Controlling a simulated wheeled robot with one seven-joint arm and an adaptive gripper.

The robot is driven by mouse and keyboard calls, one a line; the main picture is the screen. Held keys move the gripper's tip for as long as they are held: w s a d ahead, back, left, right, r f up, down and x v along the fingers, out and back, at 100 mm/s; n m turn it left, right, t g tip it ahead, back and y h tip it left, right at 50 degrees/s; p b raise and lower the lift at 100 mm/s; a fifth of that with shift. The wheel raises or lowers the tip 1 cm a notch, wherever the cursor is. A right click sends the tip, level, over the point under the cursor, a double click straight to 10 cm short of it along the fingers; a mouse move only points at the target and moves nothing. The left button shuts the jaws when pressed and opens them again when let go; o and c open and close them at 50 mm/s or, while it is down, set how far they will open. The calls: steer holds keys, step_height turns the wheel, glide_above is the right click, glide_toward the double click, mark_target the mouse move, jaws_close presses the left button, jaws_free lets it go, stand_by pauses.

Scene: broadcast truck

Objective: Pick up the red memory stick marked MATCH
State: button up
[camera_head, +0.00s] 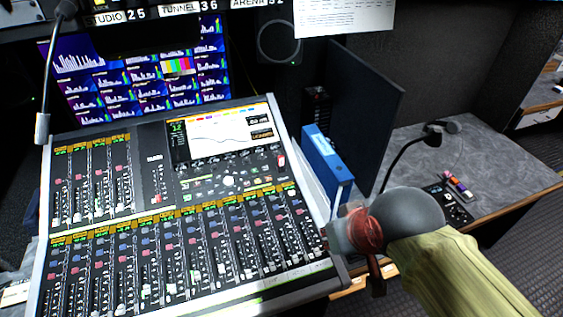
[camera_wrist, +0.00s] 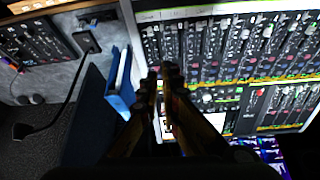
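A small red piece (camera_head: 281,160) shows at the right edge of the mixing console, beside its lit screen, in the head view. It may be the red memory stick, but no MATCH marking is legible. In the wrist view I cannot make it out; my fingers cover part of the console's edge there. My gripper (camera_wrist: 162,73) points down over the console edge beside the blue binder. Its fingertips look close together with nothing visible between them. In the head view my arm comes in from the lower right, and the fingertips are not clear.
The mixing console (camera_head: 150,215) fills the left. A blue binder (camera_head: 326,165) and a dark upright panel (camera_head: 362,110) stand beside it. On the grey right desk (camera_head: 510,165) are a gooseneck microphone (camera_head: 408,150), a small control box (camera_head: 450,205) and small coloured items (camera_head: 458,187).

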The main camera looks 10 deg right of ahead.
steer(key=o, duration=0.6)
steer(key=w+f+t, duration=0.1)
steer(key=w, duration=0.9)
steer(key=w+d+f+t+p, duration=0.1)
steer(key=w+f+t, duration=0.1)
steer(key=w, duration=0.8)
steer(key=shift+w+d+t, duration=0.3)
steer(key=shift+w, duration=0.1)
steer(key=shift+o, duration=0.7)
steer(key=w+f+t, duration=0.2)
steer(key=w+f, duration=0.1)
steer(key=w, duration=0.4)
steer(key=shift+w+f+p, duration=0.2)
steer(key=shift+f+p, duration=0.1)
steer(key=shift+p, duration=0.15)
steer(key=n+t+y, duration=0.1)
steer(key=t, duration=0.2)
glide_toward(282, 158)
steer(key=x, duration=0.5)
steer(key=shift+w+a+f, duration=0.1)
steer(key=shift+w+f, duration=0.1)
steer(key=shift+w, duration=0.05)
steer(key=shift+r+b+x, duration=0.15)
steer(key=shift+b+x, duration=0.35)
steer(key=shift+x, duration=0.75)
steer(key=shift+r+b+x, duration=0.1)
steer(key=shift+b+x, duration=0.35)
steer(key=shift+x, duration=0.8)
